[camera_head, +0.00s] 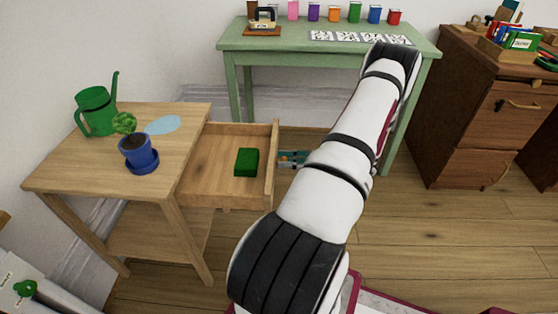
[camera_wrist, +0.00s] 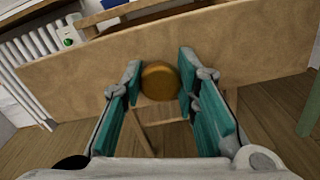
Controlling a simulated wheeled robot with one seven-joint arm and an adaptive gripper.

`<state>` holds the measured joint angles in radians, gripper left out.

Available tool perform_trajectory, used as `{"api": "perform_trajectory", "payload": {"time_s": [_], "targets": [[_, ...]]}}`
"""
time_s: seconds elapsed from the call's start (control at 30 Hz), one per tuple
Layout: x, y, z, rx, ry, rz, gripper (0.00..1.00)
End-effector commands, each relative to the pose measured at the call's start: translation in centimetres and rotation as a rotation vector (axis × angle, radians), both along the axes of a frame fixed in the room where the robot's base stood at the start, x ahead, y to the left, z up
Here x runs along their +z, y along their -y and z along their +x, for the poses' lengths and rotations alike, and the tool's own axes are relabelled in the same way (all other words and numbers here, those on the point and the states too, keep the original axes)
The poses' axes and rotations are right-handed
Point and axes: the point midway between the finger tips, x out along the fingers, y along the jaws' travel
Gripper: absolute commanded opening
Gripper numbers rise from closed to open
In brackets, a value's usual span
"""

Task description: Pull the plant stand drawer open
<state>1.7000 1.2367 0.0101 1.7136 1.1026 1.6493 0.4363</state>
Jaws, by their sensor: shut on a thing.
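The wooden plant stand (camera_head: 62,165) is at the left in the head view. Its drawer (camera_head: 208,165) stands out to the right, open, with a green block (camera_head: 246,162) inside. In the wrist view the drawer's front panel (camera_wrist: 75,85) spans the picture, with a round brass-coloured knob (camera_wrist: 160,84) at its middle. My gripper (camera_wrist: 161,92) has its teal fingers on both sides of the knob and is shut on it. In the head view my gripper (camera_head: 292,159) is at the drawer front, partly hidden by my arm.
On the stand are a green watering can (camera_head: 96,110), a blue potted plant (camera_head: 139,155) and a pale blue patch (camera_head: 163,125). A green table (camera_head: 280,41) stands behind, and a brown cabinet (camera_head: 470,110) at the right. Floor (camera_head: 440,235) is clear at the lower right.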

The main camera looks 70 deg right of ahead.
Motion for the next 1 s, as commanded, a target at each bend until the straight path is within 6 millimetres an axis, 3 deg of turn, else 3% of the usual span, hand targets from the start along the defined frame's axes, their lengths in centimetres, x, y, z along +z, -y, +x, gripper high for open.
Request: {"api": "perform_trajectory", "payload": {"time_s": [0.33, 0.37, 0.43, 0.77, 1.0], "targets": [[0.0, 0.0, -0.1, 0.0, 0.0, 0.001, 0.0], [0.0, 0.0, -0.1, 0.0, 0.0, 0.001, 0.32], [0.0, 0.0, -0.1, 0.0, 0.0, 0.001, 0.48], [0.0, 0.1, -0.1, 0.0, 0.0, 0.0, 0.49], [-0.1, 1.0, -2.6, -0.003, -0.001, -0.002, 0.49]]}}
